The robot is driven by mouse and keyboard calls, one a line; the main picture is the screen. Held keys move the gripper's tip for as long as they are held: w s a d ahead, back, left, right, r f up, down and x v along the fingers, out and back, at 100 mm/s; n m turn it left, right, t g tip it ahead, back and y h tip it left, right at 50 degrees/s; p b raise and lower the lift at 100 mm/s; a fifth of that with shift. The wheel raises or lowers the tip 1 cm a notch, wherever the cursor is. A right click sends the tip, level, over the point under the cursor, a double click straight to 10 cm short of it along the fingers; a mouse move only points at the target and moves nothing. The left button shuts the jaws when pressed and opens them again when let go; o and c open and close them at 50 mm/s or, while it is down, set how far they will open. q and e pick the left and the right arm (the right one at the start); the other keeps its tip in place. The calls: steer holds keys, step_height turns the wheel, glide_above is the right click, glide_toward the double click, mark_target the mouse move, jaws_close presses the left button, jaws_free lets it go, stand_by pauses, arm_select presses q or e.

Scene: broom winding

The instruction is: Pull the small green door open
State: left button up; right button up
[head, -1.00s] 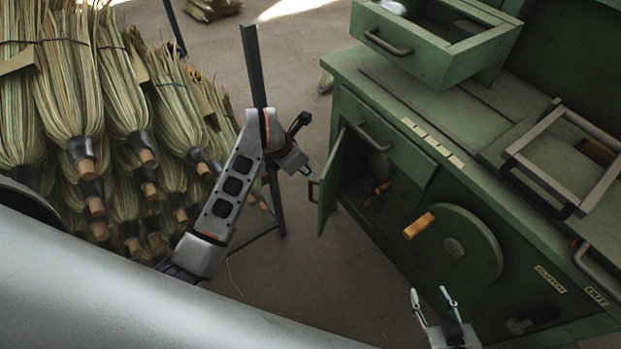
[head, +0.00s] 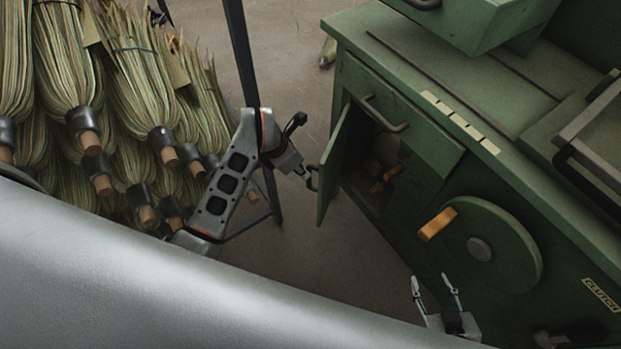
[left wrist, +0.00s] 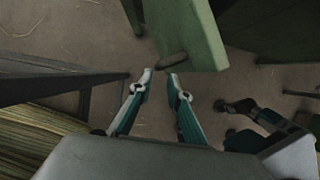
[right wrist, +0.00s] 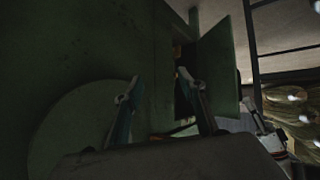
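The small green door (head: 333,165) stands swung out from the cabinet in the head view, with the dark compartment (head: 376,165) behind it showing. Its dark handle (head: 312,178) is on the outer face near the free edge. My left gripper (head: 303,172) is at the handle. In the left wrist view its fingertips (left wrist: 163,73) are partly apart, with the handle (left wrist: 173,61) just beyond them and the door (left wrist: 188,32) above; I see no firm grip. My right gripper (head: 436,283) is open and empty, in front of the cabinet below the wheel.
The green cabinet (head: 400,265) carries a round wheel (head: 490,252) with an orange knob (head: 437,223) right of the door. A dark post (head: 243,55) stands close behind my left arm. Stacked brooms (head: 130,90) fill the left.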

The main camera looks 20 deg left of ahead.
mark_target(309, 185)
arm_select(q)
steer(key=b+x, duration=0.2)
steer(key=x, duration=0.6)
steer(key=shift+a, duration=0.15)
jaws_close()
